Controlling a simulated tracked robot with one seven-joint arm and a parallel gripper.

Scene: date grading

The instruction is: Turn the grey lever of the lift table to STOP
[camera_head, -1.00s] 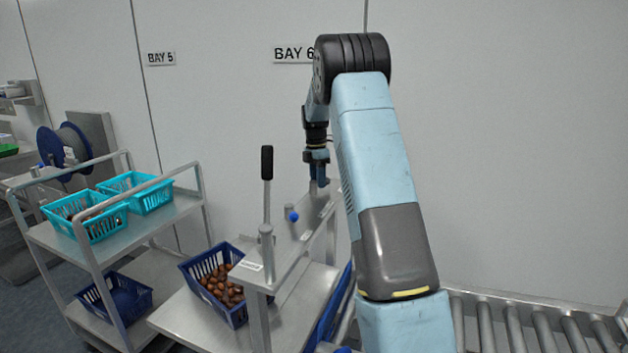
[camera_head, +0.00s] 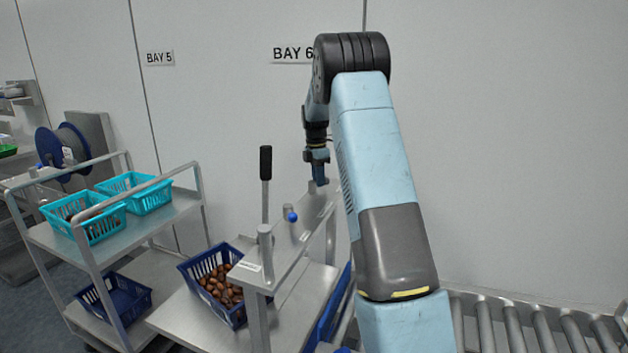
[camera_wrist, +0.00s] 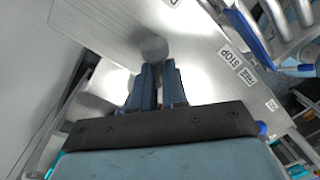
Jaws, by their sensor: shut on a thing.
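The lift table (camera_head: 288,258) stands in the middle of the head view, with a metal top panel. My gripper (camera_head: 319,183) is over the far end of that panel. In the wrist view my gripper (camera_wrist: 159,66) points at the panel, its dark blue fingers shut on the grey lever. A rounded grey part of the lever (camera_wrist: 151,48) shows just past the fingertips; the rest is hidden between and under them. The STOP label (camera_wrist: 230,57) is on the panel to the right of the fingers. I cannot tell exactly which mark the lever points at.
A black-handled upright lever (camera_head: 266,165) and a blue-knobbed control (camera_head: 291,216) stand nearer on the table. A blue crate of dates (camera_head: 215,283) sits at its left. A trolley with turquoise baskets (camera_head: 84,217) is farther left; a roller conveyor (camera_head: 535,325) is at right.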

